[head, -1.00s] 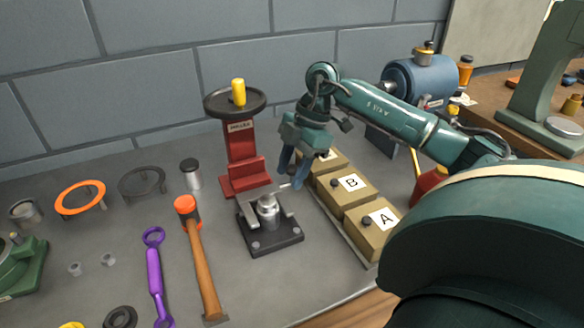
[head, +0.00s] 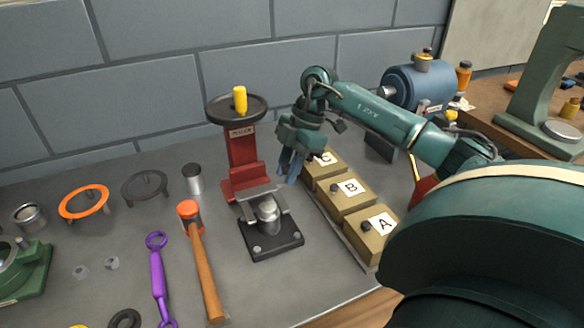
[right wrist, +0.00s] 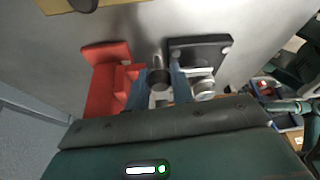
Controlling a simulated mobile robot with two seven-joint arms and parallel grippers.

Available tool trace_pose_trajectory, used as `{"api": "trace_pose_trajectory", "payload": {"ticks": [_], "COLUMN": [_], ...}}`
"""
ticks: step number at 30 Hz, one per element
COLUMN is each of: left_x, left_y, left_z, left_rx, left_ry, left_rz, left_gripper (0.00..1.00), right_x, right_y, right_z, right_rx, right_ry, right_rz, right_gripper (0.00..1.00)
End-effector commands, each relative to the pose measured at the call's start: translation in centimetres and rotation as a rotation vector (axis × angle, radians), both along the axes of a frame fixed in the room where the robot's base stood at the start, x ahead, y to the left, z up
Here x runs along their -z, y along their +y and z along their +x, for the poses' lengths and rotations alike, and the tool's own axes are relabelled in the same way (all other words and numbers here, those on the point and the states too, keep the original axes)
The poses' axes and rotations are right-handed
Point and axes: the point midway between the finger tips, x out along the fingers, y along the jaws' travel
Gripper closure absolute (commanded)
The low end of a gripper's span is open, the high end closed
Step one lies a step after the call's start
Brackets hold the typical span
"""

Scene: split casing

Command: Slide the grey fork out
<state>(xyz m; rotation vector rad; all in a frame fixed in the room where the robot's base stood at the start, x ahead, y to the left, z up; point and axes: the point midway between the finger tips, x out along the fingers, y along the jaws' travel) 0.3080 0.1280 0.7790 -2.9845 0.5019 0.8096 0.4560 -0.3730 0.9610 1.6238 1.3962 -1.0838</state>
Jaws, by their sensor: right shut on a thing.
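The grey fork (head: 262,190) lies on the far side of a black base block (head: 275,243). Its prongs reach forward on both sides of a rounded silver casing (head: 268,209) that stands on the block. My right gripper (head: 288,174) is at the fork's back right end, shut on the fork. In the right wrist view, my right gripper's two blue fingers (right wrist: 158,88) have a dark round piece between them, and the black block (right wrist: 210,42) is beside them. The exact grip contact is partly hidden. My left gripper is not in view.
A red press stand (head: 243,160) is close behind the block. Boxes labelled A (head: 373,237), B (head: 345,199) and C stand at the right. A hammer (head: 205,265) and a purple wrench (head: 158,280) lie at the left.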

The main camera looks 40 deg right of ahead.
Motion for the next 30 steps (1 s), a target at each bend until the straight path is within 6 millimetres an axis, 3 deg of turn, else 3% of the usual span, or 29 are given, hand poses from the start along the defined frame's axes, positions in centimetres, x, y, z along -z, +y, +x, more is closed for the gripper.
{"api": "trace_pose_trajectory", "payload": {"ticks": [2,8,20,21,28,30], "left_x": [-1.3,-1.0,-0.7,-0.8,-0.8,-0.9], "left_y": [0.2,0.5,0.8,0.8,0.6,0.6], "left_z": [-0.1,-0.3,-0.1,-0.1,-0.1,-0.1], "left_rx": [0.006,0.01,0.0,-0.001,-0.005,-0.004], "left_ry": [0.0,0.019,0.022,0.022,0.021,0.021], "left_rz": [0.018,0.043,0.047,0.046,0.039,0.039], "left_gripper": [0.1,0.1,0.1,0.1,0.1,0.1], "right_x": [-0.8,-0.4,-0.2,-0.3,-0.2,-0.2], "right_y": [-0.4,-1.1,-1.5,-1.5,-1.4,-1.4], "right_z": [1.5,3.8,4.4,4.4,4.3,4.3], "right_rx": [0.004,0.004,0.004,0.004,0.003,0.002], "right_ry": [-0.001,-0.002,-0.01,-0.01,-0.006,-0.004], "right_rz": [0.005,0.002,-0.004,-0.004,-0.003,-0.003], "right_gripper": [1.0,1.0,1.0,0.74,0.56,0.55]}}
